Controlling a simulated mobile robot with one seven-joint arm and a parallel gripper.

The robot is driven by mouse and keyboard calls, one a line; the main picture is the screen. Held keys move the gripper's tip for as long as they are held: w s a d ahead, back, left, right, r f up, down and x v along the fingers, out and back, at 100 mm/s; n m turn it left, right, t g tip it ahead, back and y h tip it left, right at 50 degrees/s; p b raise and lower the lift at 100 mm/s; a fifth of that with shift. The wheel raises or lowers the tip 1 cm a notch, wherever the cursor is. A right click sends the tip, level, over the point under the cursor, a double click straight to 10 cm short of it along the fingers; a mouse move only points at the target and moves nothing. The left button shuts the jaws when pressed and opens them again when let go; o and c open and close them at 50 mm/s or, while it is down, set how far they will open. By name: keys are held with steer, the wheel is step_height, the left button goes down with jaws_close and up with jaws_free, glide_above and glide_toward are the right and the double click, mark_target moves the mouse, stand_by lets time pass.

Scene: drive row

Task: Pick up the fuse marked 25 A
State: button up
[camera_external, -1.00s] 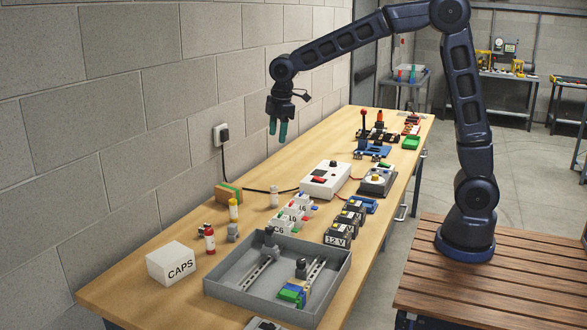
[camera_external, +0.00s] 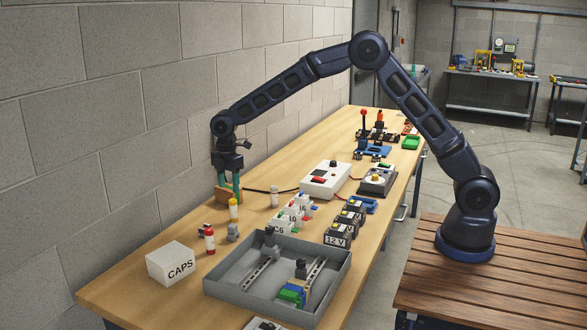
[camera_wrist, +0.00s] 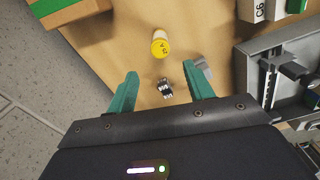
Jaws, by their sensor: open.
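A fuse with a yellow cap and white body (camera_external: 233,209) stands upright on the bench near the wall. In the wrist view its yellow top (camera_wrist: 159,46) carries small dark print that looks like 25 A. My gripper (camera_external: 229,190) is open and empty, pointing down just above and behind this fuse. In the wrist view my gripper (camera_wrist: 160,70) has its teal fingers apart, with the fuse a little beyond their tips. A red fuse with a white band (camera_external: 210,240) and a pale fuse (camera_external: 274,197) stand nearby.
A small grey block (camera_external: 233,233) and a dark piece (camera_wrist: 165,88) are near. White C6 breakers (camera_external: 281,227), a grey tray (camera_external: 213,287) and a CAPS box (camera_external: 170,262) surround the area.

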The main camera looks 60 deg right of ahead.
mark_target(233, 208)
step_height(233, 208, down, 5)
steer(key=shift+s, duration=0.1)
steer(key=f, duration=0.2)
steer(key=d+f, duration=0.1)
steer(key=f, duration=0.1)
steer(key=shift+s+f, duration=0.1)
steer(key=shift+s, duration=0.1)
steer(key=shift+f, duration=0.55)
steer(key=c, duration=1.1)
